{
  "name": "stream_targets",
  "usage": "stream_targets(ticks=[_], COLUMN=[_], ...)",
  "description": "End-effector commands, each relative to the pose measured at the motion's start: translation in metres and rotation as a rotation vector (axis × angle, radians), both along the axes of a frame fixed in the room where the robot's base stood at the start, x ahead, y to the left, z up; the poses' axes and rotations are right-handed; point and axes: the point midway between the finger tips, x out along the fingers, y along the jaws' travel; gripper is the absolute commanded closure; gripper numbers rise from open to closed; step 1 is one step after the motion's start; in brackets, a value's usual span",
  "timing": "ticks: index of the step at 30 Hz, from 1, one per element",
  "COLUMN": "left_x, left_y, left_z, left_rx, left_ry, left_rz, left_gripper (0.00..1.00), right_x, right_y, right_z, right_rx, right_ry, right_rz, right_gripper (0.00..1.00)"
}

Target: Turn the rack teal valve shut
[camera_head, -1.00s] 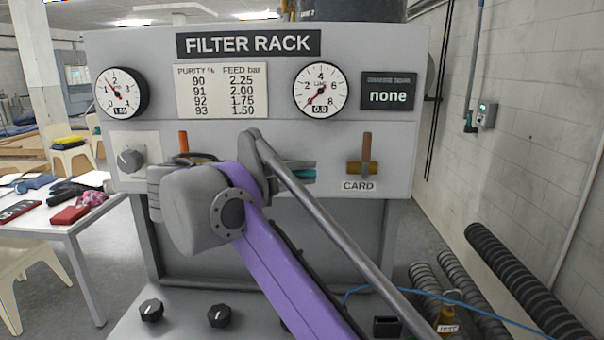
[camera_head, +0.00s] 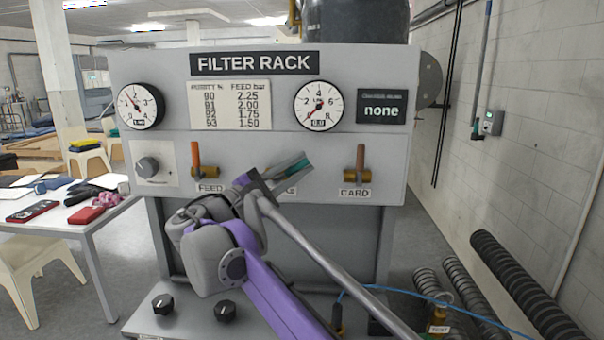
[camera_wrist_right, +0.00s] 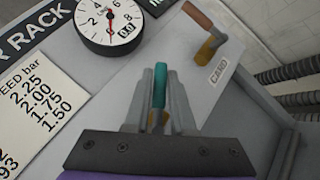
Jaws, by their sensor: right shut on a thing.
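The teal valve handle (camera_head: 287,164) is on the rack's front panel, between two orange-brown-handled valves. In the head view it slants up to the right. My left gripper is not in view.
The FEED valve (camera_head: 196,160) and the CARD valve (camera_head: 359,165) stand on either side, handles upright. Gauges (camera_head: 318,105) and a "none" display (camera_head: 382,107) sit above. Two black knobs (camera_head: 225,311) are on the lower ledge. A cluttered table (camera_head: 75,222) stands left.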

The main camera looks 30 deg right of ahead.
Motion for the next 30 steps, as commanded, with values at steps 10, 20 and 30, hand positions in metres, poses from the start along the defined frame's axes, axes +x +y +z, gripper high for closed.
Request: stream_targets(ticks=[10,20,30], left_x=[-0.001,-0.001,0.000], left_y=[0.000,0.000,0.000], left_z=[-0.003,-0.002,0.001], left_rx=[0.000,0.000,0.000], left_ry=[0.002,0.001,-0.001], left_rz=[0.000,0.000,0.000], left_gripper=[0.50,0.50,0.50], right_x=[0.005,0.012,0.019], right_y=[0.009,0.020,0.030], right_z=[0.011,0.018,0.021], right_rx=[-0.282,-0.543,-0.745], right_ry=[0.173,0.334,0.459], right_rz=[-0.002,-0.001,0.000], right_gripper=[1.00,1.00,1.00])
